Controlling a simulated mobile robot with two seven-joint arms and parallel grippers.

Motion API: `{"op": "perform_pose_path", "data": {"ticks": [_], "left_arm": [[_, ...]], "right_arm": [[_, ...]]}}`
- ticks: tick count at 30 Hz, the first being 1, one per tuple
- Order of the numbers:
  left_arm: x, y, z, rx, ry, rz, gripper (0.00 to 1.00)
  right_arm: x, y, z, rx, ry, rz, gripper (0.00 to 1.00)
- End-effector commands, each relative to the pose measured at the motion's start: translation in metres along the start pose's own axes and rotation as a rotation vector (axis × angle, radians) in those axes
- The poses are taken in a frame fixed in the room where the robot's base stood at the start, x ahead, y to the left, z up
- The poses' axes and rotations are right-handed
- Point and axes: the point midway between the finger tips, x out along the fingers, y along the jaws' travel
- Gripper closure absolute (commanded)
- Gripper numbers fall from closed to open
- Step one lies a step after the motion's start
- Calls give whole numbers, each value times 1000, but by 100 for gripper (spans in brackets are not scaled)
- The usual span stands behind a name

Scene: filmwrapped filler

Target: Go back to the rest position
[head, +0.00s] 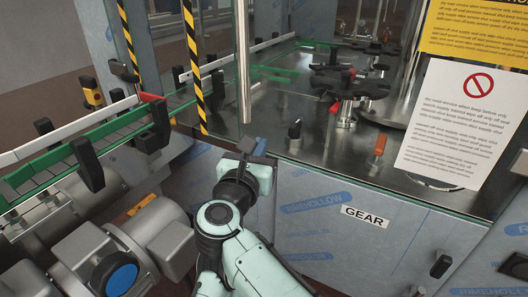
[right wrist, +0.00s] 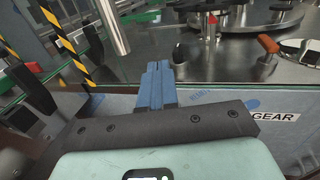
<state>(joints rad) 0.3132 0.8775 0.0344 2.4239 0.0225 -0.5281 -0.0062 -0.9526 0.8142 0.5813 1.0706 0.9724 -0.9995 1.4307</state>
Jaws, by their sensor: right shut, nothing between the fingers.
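My right gripper (head: 256,148) is at the lower middle of the head view, at the end of my pale green arm. It is in front of the glass and the top edge of the machine's film-covered front panel (head: 315,205). In the right wrist view its two blue fingers (right wrist: 157,82) are together, with nothing between them. They point toward the machine's steel deck (right wrist: 225,70); I cannot tell whether they touch the glass. My left gripper is not in view.
A conveyor with green rails (head: 110,128) and black clamps runs along the left. Grey motors (head: 150,240) stand below it. Black-and-yellow striped posts (head: 193,65) rise behind. An orange-handled knob (head: 380,146) and a red-handled part (head: 335,107) stand on the deck. A GEAR label (head: 365,216) marks the panel.

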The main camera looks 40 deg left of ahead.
Motion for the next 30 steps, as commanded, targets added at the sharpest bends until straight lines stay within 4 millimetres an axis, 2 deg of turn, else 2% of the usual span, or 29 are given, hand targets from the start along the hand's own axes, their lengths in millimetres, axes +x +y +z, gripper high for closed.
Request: {"op": "perform_pose_path", "data": {"ticks": [10,14,17,22,26,30], "left_arm": [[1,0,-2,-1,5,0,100],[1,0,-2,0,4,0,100],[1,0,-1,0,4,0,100],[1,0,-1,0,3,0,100],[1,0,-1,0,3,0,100],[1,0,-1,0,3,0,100]], "right_arm": [[-2,-1,-3,-12,2,-3,100],[16,-18,-34,-145,17,-18,100],[38,-47,-86,-359,50,-27,100],[64,-112,-197,-779,151,4,100],[63,-163,-282,-1060,247,73,100],[42,-219,-373,-1319,358,194,100]]}}
